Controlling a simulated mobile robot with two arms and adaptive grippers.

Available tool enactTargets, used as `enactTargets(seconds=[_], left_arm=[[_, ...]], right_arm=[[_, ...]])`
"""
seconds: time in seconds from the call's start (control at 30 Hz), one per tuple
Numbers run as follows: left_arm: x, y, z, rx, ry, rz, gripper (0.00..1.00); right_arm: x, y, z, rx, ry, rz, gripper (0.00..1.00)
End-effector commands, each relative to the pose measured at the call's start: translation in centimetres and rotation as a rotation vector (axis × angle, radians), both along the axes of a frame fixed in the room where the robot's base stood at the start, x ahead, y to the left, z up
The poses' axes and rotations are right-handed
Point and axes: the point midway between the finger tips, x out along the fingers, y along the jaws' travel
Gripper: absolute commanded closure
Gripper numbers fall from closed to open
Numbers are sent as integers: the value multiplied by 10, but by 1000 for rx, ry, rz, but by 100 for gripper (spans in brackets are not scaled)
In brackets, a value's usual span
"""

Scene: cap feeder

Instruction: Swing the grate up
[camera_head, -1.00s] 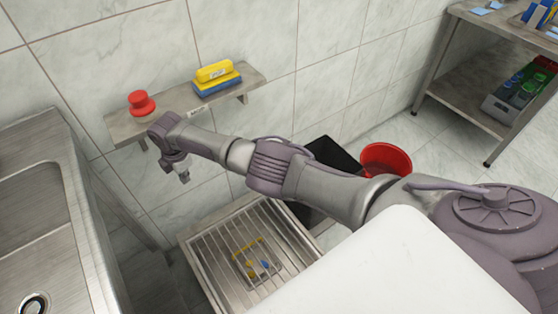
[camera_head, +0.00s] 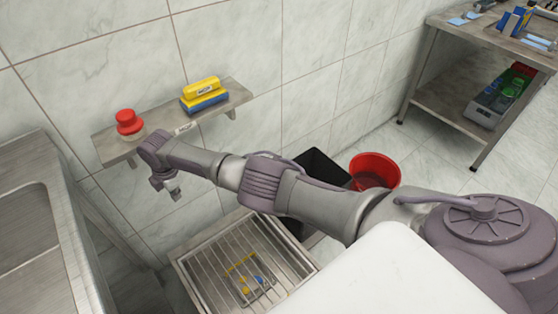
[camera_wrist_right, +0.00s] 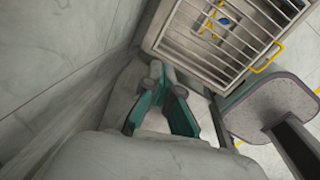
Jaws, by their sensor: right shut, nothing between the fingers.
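The grate (camera_head: 208,270) is a panel of parallel metal bars lying flat over a square metal basin on the floor. It also shows in the right wrist view (camera_wrist_right: 190,48), at the top. A yellow handle (camera_wrist_right: 265,58) shows at its edge there. Small yellow and blue items (camera_head: 259,280) show beneath the bars. My right gripper (camera_head: 175,193) hangs below the wall shelf, pointing down, to the left of the grate and apart from it. In the right wrist view its teal fingers (camera_wrist_right: 167,82) are shut and empty. My left gripper is not in view.
A wall shelf (camera_head: 165,139) above my right gripper holds a red-topped item (camera_head: 129,122) and yellow and blue blocks (camera_head: 204,95). A steel sink (camera_head: 35,235) stands at left. A black bin (camera_head: 318,165) and a red bucket (camera_head: 374,171) stand behind my arm.

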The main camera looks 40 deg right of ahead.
Motion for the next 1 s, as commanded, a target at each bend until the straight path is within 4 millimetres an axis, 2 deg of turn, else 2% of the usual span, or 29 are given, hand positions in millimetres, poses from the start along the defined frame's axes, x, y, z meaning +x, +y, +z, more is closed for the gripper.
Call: enactTargets(seconds=[0.67, 1.0], left_arm=[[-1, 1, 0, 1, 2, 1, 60], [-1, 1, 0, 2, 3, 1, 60]], right_arm=[[0, 0, 0, 0, 0, 0, 99], [0, 0, 0, 0, 0, 0, 42]])
